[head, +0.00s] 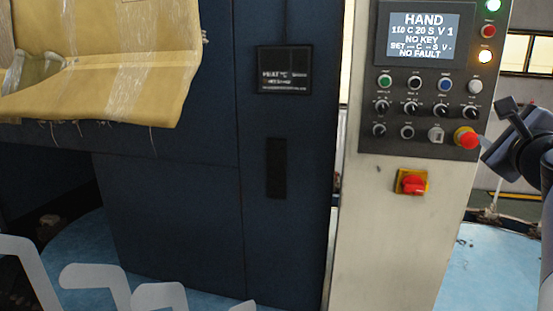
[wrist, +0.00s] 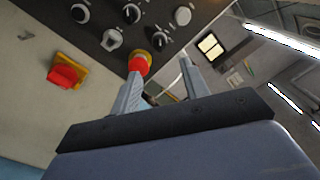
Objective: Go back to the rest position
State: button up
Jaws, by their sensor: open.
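My gripper shows at the right edge of the head view (head: 487,142), beside the lower right corner of the control panel (head: 420,90). In the wrist view my gripper (wrist: 160,85) is open, with its two fingers apart and nothing held between them. The red mushroom button with a yellow collar (head: 466,138) is close to the fingertips. In the wrist view this button (wrist: 139,63) appears by the tip of the left finger. I cannot tell whether they touch.
A red and yellow rotary switch (head: 411,183) is on the pale cabinet (head: 385,240) below the panel. The panel's screen (head: 417,34) reads HAND and NO FAULT. Open room shows right of the panel.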

jog(key=p+x, duration=0.2)
jog(key=x, duration=0.7)
jog(key=shift+w+r+p, duration=0.15)
jog(key=shift+w+p, duration=0.1)
jog(key=shift+p, duration=0.15)
jog(key=shift+w+d+r+m+p, duration=0.1)
jog(key=shift+w+r+m+p, duration=0.05)
jog(key=shift+m+p, duration=0.4)
jog(key=shift+r+m+p, duration=0.1)
jog(key=shift+m+p, duration=0.8)
jog(key=shift+m, duration=0.05)
jog(key=m+p, duration=0.5)
jog(key=m, duration=0.1)
jog(key=shift+s+f+m, duration=0.3)
jog(key=shift+s, duration=0.1)
jog(key=b, duration=0.1)
send_near(476, 114)
jog(key=shift+v, duration=0.9)
jog(key=shift+a+f, duration=0.1)
jog(key=shift+a, duration=0.15)
